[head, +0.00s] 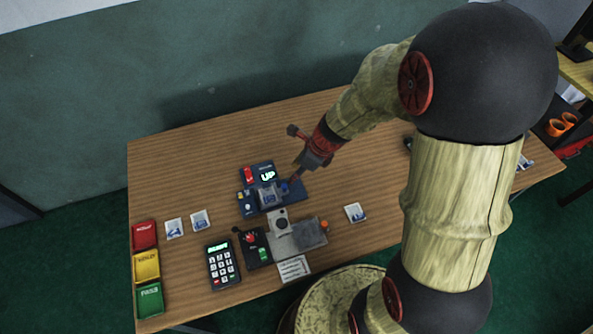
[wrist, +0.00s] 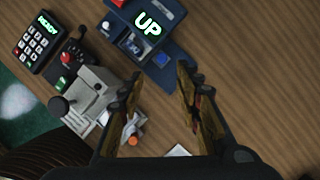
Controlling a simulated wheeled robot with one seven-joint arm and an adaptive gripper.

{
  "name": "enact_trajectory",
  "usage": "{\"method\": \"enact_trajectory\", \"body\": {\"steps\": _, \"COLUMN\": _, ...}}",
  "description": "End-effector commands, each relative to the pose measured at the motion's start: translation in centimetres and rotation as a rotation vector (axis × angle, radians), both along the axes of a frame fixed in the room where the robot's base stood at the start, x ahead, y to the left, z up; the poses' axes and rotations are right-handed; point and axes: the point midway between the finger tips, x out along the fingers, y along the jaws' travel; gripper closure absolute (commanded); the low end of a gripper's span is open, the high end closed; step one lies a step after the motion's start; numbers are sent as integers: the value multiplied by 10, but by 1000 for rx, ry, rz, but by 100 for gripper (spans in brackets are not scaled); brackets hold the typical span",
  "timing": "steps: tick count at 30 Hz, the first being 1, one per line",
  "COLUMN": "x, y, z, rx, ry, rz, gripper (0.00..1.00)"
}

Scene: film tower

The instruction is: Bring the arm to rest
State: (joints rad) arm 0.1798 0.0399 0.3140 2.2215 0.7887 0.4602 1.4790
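My arm reaches in from the right of the head view, bent over the table (head: 190,155). My gripper (head: 293,177) hangs close to a blue device (head: 292,193) with a lit display reading "UP". In the wrist view my gripper (wrist: 158,80) has its two fingers apart, with only the wooden table top and device edges showing between them. The blue device also shows in the wrist view (wrist: 172,68), ahead of the fingertips. A small picture card lies in its slot. I cannot tell the exact height of the fingertips above it.
A grey machine (head: 307,235) with an orange knob stands in front of the blue device. A keypad (head: 222,264) reads "READY". Red (head: 145,236), yellow (head: 147,266) and green (head: 149,299) trays line the left edge. Loose cards lie about. The back left table is clear.

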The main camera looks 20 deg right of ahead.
Motion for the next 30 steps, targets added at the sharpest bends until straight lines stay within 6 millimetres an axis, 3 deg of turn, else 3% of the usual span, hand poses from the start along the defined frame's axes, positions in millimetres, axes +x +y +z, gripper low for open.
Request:
{"method": "enact_trajectory", "body": {"steps": 15, "x": 0, "y": 0, "z": 0, "rx": -1, "ry": -1, "rz": 3, "gripper": 66}}
{"method": "enact_trajectory", "body": {"steps": 19, "x": -1, "y": 1, "z": 0, "rx": -16, "ry": -17, "rz": 73, "gripper": 66}}
{"method": "enact_trajectory", "body": {"steps": 22, "x": -10, "y": 6, "z": -1, "rx": -44, "ry": -37, "rz": 248, "gripper": 66}}
{"method": "enact_trajectory", "body": {"steps": 26, "x": -43, "y": 12, "z": -2, "rx": -100, "ry": -64, "rz": 632, "gripper": 66}}
{"method": "enact_trajectory", "body": {"steps": 30, "x": -75, "y": 12, "z": 31, "rx": -201, "ry": -158, "rz": 1104, "gripper": 66}}
